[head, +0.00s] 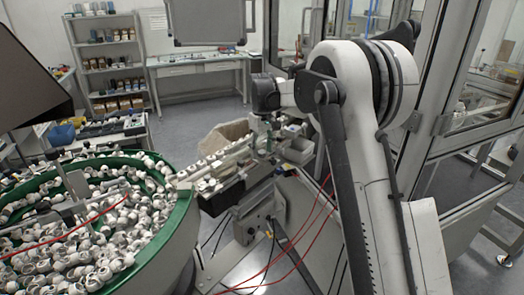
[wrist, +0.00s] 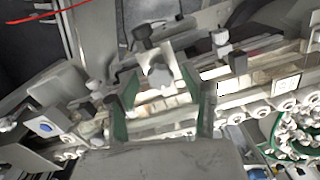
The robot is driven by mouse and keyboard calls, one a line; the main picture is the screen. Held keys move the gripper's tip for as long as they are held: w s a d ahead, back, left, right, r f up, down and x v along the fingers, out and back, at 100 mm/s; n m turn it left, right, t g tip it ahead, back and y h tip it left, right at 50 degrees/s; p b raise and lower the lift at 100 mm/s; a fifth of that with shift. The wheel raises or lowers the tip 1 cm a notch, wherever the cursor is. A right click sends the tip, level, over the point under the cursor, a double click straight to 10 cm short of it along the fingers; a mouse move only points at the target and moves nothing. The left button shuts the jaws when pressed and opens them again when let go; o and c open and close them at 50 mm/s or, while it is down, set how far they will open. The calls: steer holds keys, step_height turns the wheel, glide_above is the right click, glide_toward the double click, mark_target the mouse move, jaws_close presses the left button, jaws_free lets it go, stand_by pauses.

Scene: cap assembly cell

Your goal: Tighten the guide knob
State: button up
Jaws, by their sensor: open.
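A pale grey star-shaped knob (wrist: 158,76) sits on the guide rail assembly in the wrist view. I take it to be the guide knob. My gripper (wrist: 159,84) is open, with one green-padded finger to the left of the knob and one to the right. Gaps show between the pads and the knob; I cannot tell how far above or around it the fingertips are. In the head view my gripper (head: 268,128) hangs over the far end of the cap line, too small to show the knob.
Dark-topped posts (wrist: 141,36) and a second knob-like fitting (wrist: 221,40) stand close beyond the fingers. A rail with white caps (wrist: 232,112) runs beneath. In the head view a green-rimmed bowl (head: 183,222) of caps stands left, and a glazed frame (head: 440,125) stands right.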

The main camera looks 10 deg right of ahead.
mark_target(262, 152)
step_height(262, 152, up, 12)
stand_by(0.5)
steer(key=shift+f, duration=0.1)
steer(key=s+r+m+t+b, duration=0.1)
steer(key=s+m+t+b, duration=0.4)
steer(key=s, duration=1.9)
steer(key=s+f+t+b, duration=0.1)
steer(key=s+f+b, duration=0.1)
steer(key=s+f, duration=0.6)
steer(key=s+f+t+b, duration=0.1)
steer(key=s+f+b, duration=0.2)
steer(key=s+f, duration=0.4)
steer(key=s, duration=0.5)
steer(key=shift+s+d+f, duration=0.35)
steer(key=shift+d, duration=0.05)
